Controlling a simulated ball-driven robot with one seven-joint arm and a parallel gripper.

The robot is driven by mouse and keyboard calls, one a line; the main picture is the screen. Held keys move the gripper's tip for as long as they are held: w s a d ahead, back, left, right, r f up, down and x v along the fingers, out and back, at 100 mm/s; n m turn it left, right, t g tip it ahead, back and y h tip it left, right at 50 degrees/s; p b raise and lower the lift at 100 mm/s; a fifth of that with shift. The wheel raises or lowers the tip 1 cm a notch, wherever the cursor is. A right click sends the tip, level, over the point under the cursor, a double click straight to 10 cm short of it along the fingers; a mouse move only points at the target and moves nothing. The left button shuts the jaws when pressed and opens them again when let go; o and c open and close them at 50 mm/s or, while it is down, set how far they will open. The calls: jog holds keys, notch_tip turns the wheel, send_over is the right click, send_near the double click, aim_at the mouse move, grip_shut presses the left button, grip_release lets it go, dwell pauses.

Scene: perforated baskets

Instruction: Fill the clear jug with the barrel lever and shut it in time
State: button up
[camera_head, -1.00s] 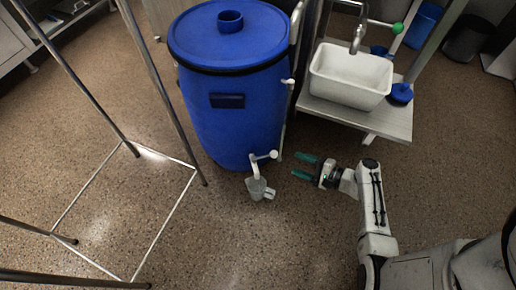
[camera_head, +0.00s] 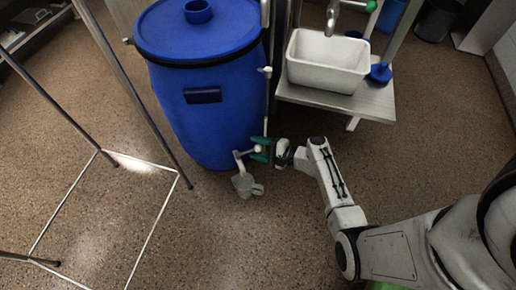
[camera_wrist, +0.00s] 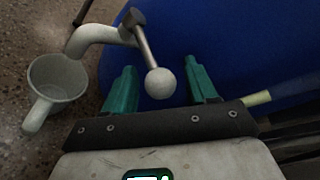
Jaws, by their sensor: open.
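The blue barrel (camera_head: 208,115) stands upright, with a pale spout (camera_wrist: 90,37) low on its side in the wrist view. The barrel lever (camera_wrist: 147,48) is a thin rod ending in a white ball knob (camera_wrist: 160,83). The knob lies between the two green fingers of my gripper (camera_wrist: 163,86), with gaps visible on both sides. My gripper (camera_head: 262,151) is open beside the spout in the head view. The clear jug (camera_wrist: 60,78), pale grey with a handle, sits below the spout's mouth; it also shows in the head view (camera_head: 243,185). Its inside looks empty, though the picture is dim.
A white basin (camera_head: 328,62) sits on a grey bench (camera_head: 345,101) at the right, beside a blue object (camera_head: 381,73). A metal frame (camera_head: 170,205) with thin posts stands on the floor at the left.

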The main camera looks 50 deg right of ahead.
grip_shut()
dwell(0.5)
